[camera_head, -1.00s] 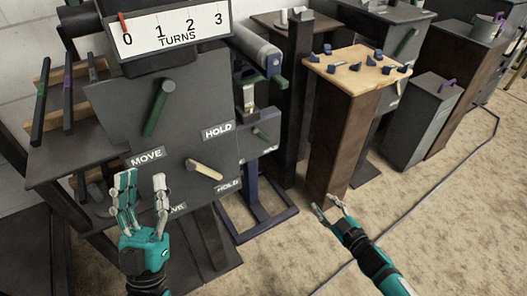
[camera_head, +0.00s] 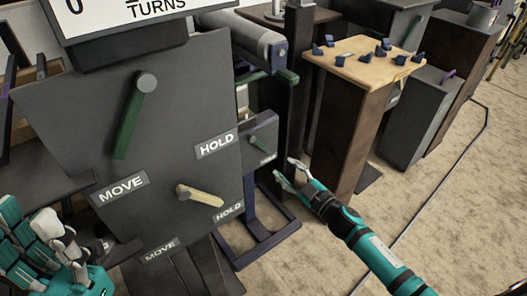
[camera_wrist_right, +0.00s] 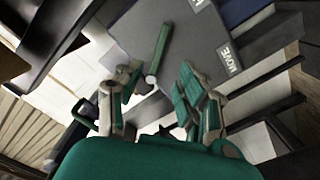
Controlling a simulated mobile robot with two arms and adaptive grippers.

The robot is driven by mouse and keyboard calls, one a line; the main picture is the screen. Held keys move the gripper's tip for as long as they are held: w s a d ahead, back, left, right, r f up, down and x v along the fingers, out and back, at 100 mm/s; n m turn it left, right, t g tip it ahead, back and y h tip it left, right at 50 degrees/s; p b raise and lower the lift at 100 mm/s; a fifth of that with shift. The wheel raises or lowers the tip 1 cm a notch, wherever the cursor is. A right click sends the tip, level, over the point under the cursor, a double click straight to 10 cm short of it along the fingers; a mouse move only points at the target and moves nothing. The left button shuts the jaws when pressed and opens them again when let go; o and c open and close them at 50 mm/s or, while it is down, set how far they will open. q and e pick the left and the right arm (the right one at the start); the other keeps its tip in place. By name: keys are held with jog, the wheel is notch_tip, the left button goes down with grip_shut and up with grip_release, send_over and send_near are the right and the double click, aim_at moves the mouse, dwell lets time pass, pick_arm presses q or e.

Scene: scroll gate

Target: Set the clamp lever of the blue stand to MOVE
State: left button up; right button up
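The blue stand (camera_head: 262,240) is beyond the big grey panel, with blue feet on the floor. Its small grey panel (camera_head: 266,127) carries a short green lever (camera_head: 257,143) slanting down to the right, its end by a small label that seems to read HOLD. My right gripper (camera_head: 284,169) is open and empty, just right of and below that panel in the picture, apart from the lever. My left gripper (camera_head: 40,235) is open at the left edge, partly cut off.
A big grey panel (camera_head: 195,100) in front has a long green lever (camera_head: 130,118), a tan lever (camera_head: 200,195) and MOVE and HOLD labels. A wooden-topped pedestal (camera_head: 352,70) with several blue pieces stands right of the blue stand. A cable (camera_head: 440,190) crosses the open floor.

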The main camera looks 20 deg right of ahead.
aim_at(262, 148)
jog(key=b+x, duration=0.3)
jog(key=x, duration=0.8)
jog(key=shift+w+f, duration=0.1)
jog(key=shift+w, duration=0.2)
jog(key=shift+c, duration=0.4)
grip_shut()
